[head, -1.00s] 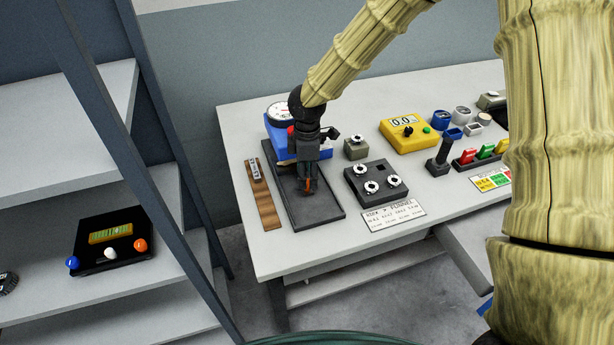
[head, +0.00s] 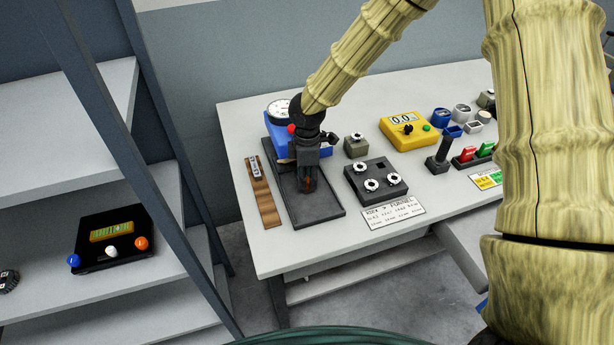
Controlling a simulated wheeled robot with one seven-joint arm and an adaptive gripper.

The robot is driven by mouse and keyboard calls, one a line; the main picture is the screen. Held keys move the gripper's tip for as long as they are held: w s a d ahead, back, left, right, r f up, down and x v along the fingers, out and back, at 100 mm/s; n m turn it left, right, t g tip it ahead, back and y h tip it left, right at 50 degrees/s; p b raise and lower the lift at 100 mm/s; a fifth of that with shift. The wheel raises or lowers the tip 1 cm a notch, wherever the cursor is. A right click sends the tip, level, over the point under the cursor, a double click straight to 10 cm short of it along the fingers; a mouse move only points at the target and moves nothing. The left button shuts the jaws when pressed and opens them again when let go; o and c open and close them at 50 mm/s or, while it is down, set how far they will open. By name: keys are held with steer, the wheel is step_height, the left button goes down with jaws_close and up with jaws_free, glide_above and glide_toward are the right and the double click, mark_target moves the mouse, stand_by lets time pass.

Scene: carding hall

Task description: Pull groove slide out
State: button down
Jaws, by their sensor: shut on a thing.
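A long dark plate (head: 325,214) lies near the left end of the table, with a blue device (head: 275,131) carrying a round white dial at its far end. My gripper (head: 307,184) points down over the middle of the plate, in front of the blue device. It is shut on a small part low at the plate, where a bit of orange-red shows between the fingertips. I take this part to be the groove slide; the fingers hide most of it, so its shape and how far out it sits cannot be told.
A wooden strip with a metal piece (head: 264,200) lies just left of the plate. A dark block with round knobs (head: 391,191), a small grey-green box (head: 356,149) and a printed card (head: 394,213) stand close on the right. A yellow meter (head: 398,140) is farther back.

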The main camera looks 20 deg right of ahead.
steer(key=s+b, duration=0.1)
steer(key=s, duration=1)
steer(key=shift+s+d+f, duration=0.1)
steer(key=shift+s+d, duration=0.05)
steer(key=shift+s, duration=0.05)
steer(key=c, duration=1.2)
jaws_free()
steer(key=shift+s, duration=0.1)
steer(key=shift+r, duration=0.65)
step_height(320, 180, up, 11)
steer(key=shift+f, duration=0.1)
